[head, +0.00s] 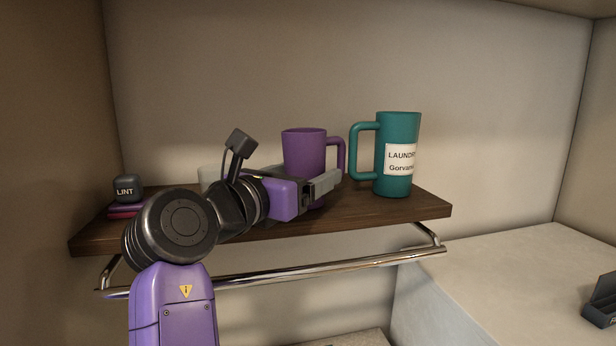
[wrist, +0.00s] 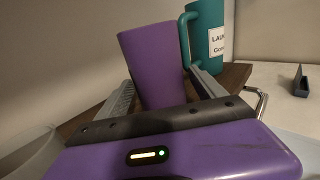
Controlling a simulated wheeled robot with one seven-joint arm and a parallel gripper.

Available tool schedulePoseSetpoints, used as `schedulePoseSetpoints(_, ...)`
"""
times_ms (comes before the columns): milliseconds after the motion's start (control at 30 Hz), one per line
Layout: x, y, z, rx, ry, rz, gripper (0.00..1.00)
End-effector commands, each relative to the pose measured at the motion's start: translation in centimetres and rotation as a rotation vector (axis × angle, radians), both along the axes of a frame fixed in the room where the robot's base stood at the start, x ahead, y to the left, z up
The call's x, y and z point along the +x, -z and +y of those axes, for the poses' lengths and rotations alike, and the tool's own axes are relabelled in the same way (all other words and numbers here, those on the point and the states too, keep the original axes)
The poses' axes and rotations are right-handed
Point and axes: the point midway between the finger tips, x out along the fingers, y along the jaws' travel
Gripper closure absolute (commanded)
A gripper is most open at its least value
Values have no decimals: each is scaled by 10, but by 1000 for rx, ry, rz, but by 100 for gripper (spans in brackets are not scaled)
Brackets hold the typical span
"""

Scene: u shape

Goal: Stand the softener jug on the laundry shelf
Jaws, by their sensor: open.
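A purple jug (head: 303,147) with its handle on the right stands upright on the dark wooden shelf (head: 429,205). A teal jug (head: 400,130) stands upright to its right, handle on the left, with a white label reading "LAUNDRY" and a partly cut-off second word. No label shows on the purple jug, whose lower part is partly hidden by my gripper (head: 322,184). My gripper is open at the purple jug. In the wrist view, the purple jug (wrist: 155,65) is between the two fingers, without visible clamping; the teal jug (wrist: 206,30) is behind it to the right.
A dark block marked "LINT" (head: 126,188) sits on flat reddish-purple items (head: 125,211) at the shelf's left end. A pale object (head: 208,178) is mostly behind my arm. A metal rail (head: 320,268) runs below the shelf front. A pale counter (head: 500,270) with a dark holder (head: 602,308) is at right.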

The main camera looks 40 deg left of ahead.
Motion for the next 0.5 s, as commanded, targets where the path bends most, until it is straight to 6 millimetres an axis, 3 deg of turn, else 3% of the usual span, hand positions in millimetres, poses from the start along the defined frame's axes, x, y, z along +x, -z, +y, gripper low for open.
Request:
schedulePoseSetpoints(300,-65,3,-5,2,-2,-2,21)
schedulePoseSetpoints(500,-95,1,-7,2,-2,-2,21)
